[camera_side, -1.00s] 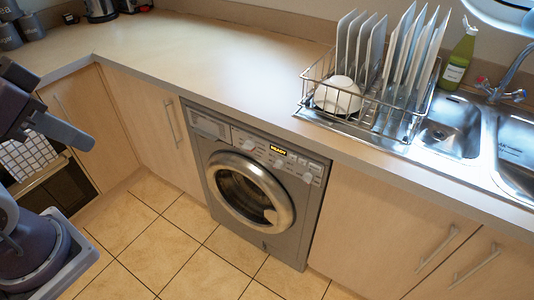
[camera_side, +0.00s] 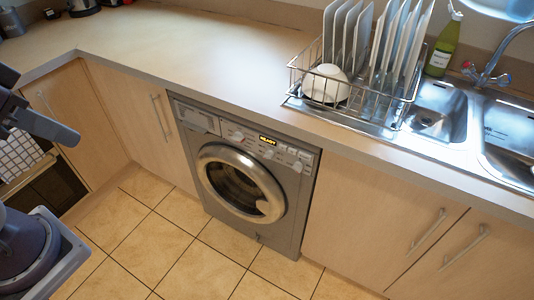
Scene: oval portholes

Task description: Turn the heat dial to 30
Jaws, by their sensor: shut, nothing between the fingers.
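A grey washing machine (camera_side: 244,180) stands under the counter in the middle of the side view. Its round door (camera_side: 240,183) is closed. The heat dial cannot be told apart at this size, and no number 30 is readable. Dark purple-grey parts of my arm and body show at the left edge, well apart from the machine.
A dish rack (camera_side: 353,88) with plates and a white bowl (camera_side: 326,84) stands on the counter (camera_side: 190,60), left of the sink (camera_side: 440,112). Cupboard handles stick out beside the machine. The tiled floor (camera_side: 180,245) before it is clear.

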